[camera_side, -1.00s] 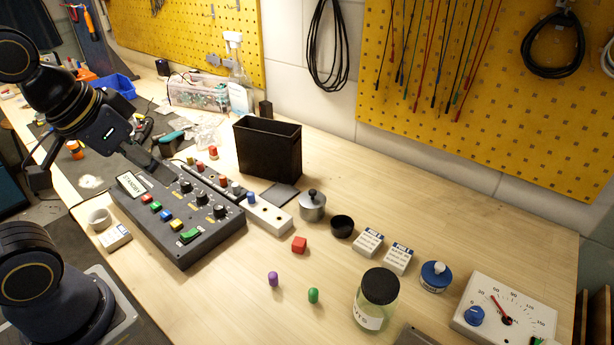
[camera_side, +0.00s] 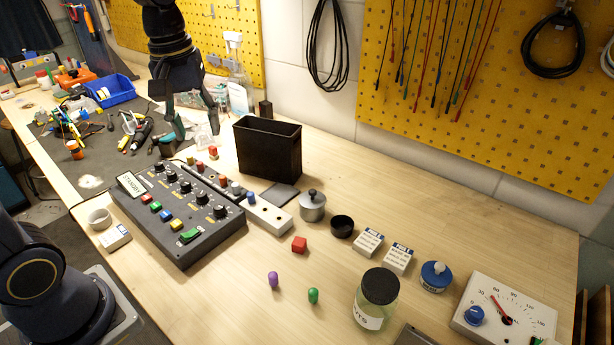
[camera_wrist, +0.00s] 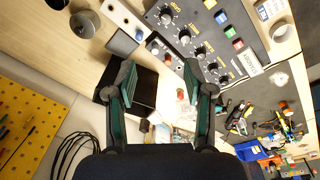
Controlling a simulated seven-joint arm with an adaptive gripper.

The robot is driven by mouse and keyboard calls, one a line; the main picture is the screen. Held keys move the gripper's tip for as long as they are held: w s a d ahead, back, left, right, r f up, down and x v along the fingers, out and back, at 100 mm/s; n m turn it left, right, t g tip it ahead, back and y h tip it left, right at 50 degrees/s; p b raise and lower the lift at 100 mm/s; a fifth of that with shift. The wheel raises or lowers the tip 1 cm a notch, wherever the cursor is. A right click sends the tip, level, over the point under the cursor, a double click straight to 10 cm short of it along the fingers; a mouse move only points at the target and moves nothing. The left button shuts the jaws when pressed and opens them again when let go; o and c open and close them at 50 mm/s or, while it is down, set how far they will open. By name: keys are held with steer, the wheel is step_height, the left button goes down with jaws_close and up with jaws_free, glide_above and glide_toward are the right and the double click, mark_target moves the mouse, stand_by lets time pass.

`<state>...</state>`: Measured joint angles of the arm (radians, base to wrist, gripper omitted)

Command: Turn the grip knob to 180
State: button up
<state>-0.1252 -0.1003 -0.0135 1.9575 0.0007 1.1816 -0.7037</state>
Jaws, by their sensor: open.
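The dark control panel (camera_side: 182,252) sits on the bench at left of centre in the side view. It carries a row of several black knobs (camera_side: 185,187); the knobs show in the wrist view too (camera_wrist: 184,37). My gripper (camera_side: 191,128) is open and empty, pointing down beyond the panel's back left end. In the wrist view my gripper's fingers (camera_wrist: 160,78) are wide apart, with the knobs ahead of them.
A tall black bin (camera_side: 268,150) stands right of my gripper. A spray bottle (camera_side: 238,80) and clear bags are behind it.

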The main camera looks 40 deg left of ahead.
mark_target(219, 206)
steer(key=shift+g, duration=0.6)
steer(key=f, duration=0.6)
steer(key=w+a+f, duration=0.1)
steer(key=f, duration=1.3)
steer(key=shift+w+a+f, duration=0.15)
steer(key=shift+w+a, duration=0.05)
steer(key=shift+w, duration=0.05)
jaws_close()
